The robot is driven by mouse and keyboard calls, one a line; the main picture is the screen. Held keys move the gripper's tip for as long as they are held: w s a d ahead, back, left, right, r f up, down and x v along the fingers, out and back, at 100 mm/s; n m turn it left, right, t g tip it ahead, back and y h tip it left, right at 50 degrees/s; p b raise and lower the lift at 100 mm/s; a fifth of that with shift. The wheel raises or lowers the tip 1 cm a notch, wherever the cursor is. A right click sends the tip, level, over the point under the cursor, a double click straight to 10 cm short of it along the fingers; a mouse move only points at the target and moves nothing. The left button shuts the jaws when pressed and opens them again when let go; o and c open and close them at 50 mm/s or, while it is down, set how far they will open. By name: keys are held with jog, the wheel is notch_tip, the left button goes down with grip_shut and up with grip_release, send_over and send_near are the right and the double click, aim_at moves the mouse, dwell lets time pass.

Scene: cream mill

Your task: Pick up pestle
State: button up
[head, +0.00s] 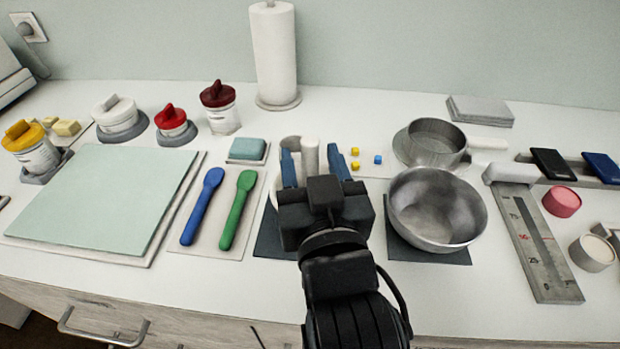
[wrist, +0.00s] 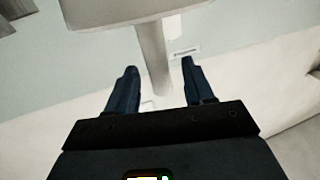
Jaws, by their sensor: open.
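A pale upright cylinder, which looks like the pestle (head: 309,156), shows between the fingers of my gripper (head: 319,160) in the head view. In the wrist view a pale grey shaft (wrist: 153,50) runs down from the top toward the gap between my fingers (wrist: 160,82). My gripper is open, with one blue finger on each side of the shaft and visible gaps. The lower end of the pestle is hidden behind the gripper body in the head view. A dark mat (head: 272,240) shows below the gripper, mostly covered by it.
A steel bowl (head: 437,212) stands close to the right of my gripper, with a saucepan (head: 432,145) behind it. Blue (head: 202,205) and green (head: 237,210) spatulas lie to the left. A paper towel roll (head: 273,55) stands at the back.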

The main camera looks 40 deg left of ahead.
jog(key=shift+x, duration=1)
jog(key=shift+d, duration=0.1)
grip_shut()
jog(key=shift+r, duration=0.1)
